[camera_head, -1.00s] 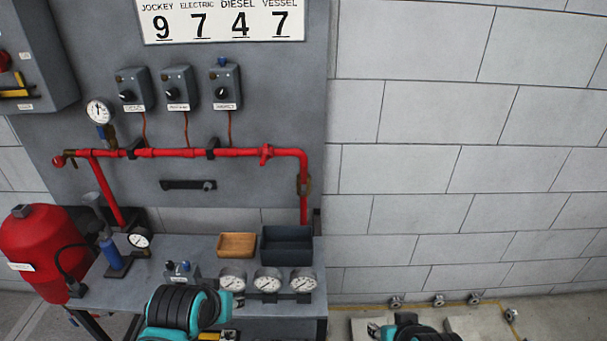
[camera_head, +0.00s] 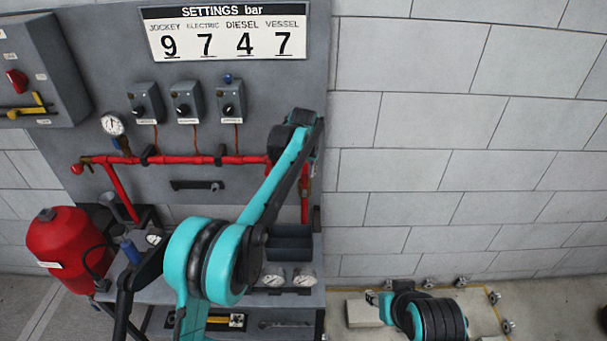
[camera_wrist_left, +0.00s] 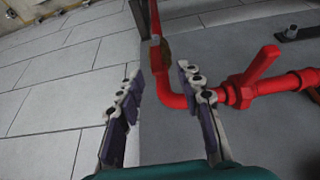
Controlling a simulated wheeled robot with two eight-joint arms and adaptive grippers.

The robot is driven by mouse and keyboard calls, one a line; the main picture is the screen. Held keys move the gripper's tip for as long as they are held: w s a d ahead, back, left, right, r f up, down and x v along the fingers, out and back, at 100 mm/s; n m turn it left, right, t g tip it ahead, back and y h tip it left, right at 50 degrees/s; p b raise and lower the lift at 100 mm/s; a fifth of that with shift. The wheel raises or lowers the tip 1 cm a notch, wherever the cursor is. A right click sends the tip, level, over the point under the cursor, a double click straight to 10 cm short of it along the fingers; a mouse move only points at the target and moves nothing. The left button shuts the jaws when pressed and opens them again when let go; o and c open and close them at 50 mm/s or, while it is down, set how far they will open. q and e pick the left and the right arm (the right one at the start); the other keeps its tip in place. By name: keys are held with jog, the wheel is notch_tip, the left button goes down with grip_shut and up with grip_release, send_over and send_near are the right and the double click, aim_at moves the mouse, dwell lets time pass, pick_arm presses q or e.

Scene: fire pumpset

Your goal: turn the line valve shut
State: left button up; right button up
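The line valve, a red fitting with a red lever handle (camera_wrist_left: 262,65), sits on the red pipe in the left wrist view. Its handle slants up and to the right, off the pipe's line. My left gripper (camera_wrist_left: 160,72) is open and empty, with its fingers apart in front of the pipe bend. In the head view my left arm reaches up to the pipe's right end and covers most of the valve. My right gripper (camera_head: 373,298) is small at the bottom; its fingers are unclear.
The red pipe (camera_head: 185,159) runs along the grey panel, with a gauge (camera_head: 113,124) at left. Switch boxes (camera_head: 187,101) hang above. Below is a bench with a dark bin (camera_head: 290,240) and gauges. A red tank (camera_head: 68,243) stands left. The block wall at right is clear.

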aim_at(304, 180)
pick_arm(q)
jog(key=x, duration=0.2)
jog(key=b+x, duration=0.1)
jog(key=x, duration=0.5)
jog(key=shift+w+d+f+b, duration=0.1)
jog(key=shift+w+d+b, duration=0.15)
jog(key=shift+b, duration=0.05)
grip_shut()
